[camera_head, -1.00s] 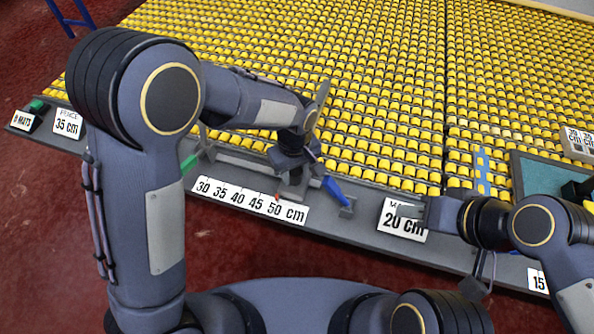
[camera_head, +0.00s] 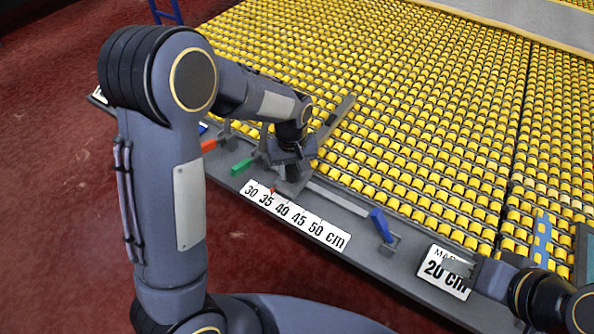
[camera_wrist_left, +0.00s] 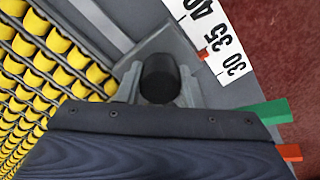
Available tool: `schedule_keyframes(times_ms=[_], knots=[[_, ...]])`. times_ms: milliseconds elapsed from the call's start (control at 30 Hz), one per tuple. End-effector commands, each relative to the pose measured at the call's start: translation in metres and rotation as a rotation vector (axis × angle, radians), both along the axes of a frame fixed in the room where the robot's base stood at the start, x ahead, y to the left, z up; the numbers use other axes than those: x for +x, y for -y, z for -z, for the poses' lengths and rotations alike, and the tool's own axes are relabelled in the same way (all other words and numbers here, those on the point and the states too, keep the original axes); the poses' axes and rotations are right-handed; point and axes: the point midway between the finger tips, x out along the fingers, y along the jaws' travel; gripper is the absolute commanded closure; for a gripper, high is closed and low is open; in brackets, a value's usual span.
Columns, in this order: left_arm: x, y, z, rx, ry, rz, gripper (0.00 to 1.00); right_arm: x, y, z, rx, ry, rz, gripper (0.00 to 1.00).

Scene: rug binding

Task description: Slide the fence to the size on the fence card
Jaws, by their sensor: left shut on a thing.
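The fence (camera_head: 338,118) is a grey bar lying over the yellow rollers. Its carriage slides on a rail (camera_head: 338,199) along the table's front edge. My left gripper (camera_head: 292,172) is shut on the carriage's black knob, which shows between the fingers in the left wrist view (camera_wrist_left: 160,78). The carriage's red pointer (camera_wrist_left: 203,55) stands by the 35 on the white scale (camera_head: 295,216); it also shows in the head view (camera_head: 272,190). The fence card is not readable now; my left arm covers that area. My right gripper (camera_head: 462,268) is in front of a 20 cm card.
A green lever (camera_head: 243,165) and a red lever (camera_head: 209,145) stand left of the carriage. A blue lever (camera_head: 381,224) stands at the rail's right end. The 20 cm card (camera_head: 445,272) is at the front right. Yellow rollers fill the table behind.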

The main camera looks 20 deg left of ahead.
Motion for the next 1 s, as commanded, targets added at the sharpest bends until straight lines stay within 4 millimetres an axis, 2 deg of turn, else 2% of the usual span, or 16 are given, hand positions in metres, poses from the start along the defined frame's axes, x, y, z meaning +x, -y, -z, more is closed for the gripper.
schedule_keyframes(times_ms=[133,167,333,667,1000], knots=[[0.000,0.000,-0.001,0.000,0.000,0.001,1.00,0.000,0.000,0.000,0.000,0.000,0.000,0.64],[0.000,0.000,-0.001,0.000,0.000,0.001,0.65,0.000,0.000,0.000,0.000,0.000,0.000,0.64],[0.000,0.001,0.000,0.000,0.000,0.001,0.45,0.000,0.000,0.000,0.000,0.000,0.000,0.64],[0.000,0.001,-0.005,0.000,0.001,0.001,0.45,0.000,0.000,0.000,0.000,0.000,0.000,0.64],[0.001,0.001,-0.058,-0.002,0.004,0.001,0.45,0.000,0.000,0.001,0.000,0.000,0.000,0.64]])
